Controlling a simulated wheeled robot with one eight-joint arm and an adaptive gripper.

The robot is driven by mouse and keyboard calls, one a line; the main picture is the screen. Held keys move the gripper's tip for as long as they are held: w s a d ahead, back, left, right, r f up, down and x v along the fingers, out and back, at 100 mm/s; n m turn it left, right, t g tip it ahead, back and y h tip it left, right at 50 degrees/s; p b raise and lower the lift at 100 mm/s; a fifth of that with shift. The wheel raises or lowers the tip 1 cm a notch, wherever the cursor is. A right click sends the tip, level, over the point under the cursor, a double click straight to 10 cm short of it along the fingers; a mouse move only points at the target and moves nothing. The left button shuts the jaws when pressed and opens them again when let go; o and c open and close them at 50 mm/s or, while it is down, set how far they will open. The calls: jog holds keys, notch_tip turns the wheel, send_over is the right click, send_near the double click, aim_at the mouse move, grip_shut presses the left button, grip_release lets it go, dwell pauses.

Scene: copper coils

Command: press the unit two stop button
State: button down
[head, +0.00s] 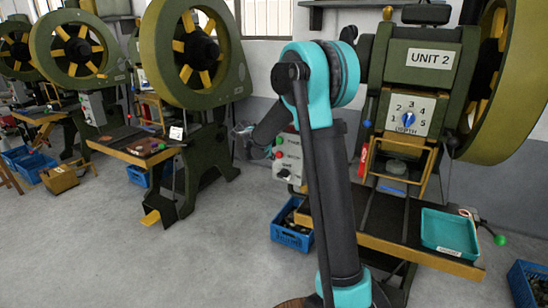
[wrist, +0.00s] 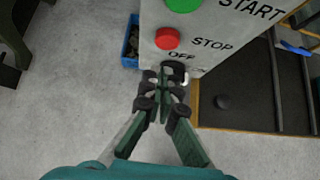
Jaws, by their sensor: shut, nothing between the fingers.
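The unit two stop button is a red round button (wrist: 167,38) labelled STOP on a light grey control box (wrist: 206,57). In the head view the red button (head: 279,155) shows on the box beside the press marked UNIT 2 (head: 431,57), partly behind my arm. My gripper (wrist: 165,74) is shut and empty in the wrist view. Its fingertips appear just below the red button in the picture, over the area under the OFF label. I cannot tell whether they touch the box; no contact with the red button shows.
A green START button (wrist: 184,4) sits above the red one. A dark, partly hidden knob is near OFF. A blue crate (head: 292,239) stands on the floor below the box. The press table holds a teal tray (head: 449,232). Open grey floor lies left.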

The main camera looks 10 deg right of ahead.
jog(key=v, duration=0.9)
jog(key=shift+a+r, duration=0.2)
jog(key=shift+a, duration=0.05)
jog(key=shift+s, duration=0.15)
jog(key=s+d+f+m+g+y, duration=0.1)
jog(key=s+d+f+m+y, duration=0.1)
jog(key=s+f+m, duration=0.3)
jog(key=s+d+f+m+g+y, duration=0.1)
jog(key=s+d+f+m, duration=0.3)
jog(key=s+m, duration=1)
jog(key=s+d+f+m+g+y, duration=0.1)
jog(key=s+f+m, duration=0.7)
jog(key=s, duration=0.8)
jog(key=d+m+y, duration=0.1)
jog(key=d, duration=0.1)
jog(key=shift+s+d+y, duration=0.3)
jog(key=c, duration=2.3)
grip_release()
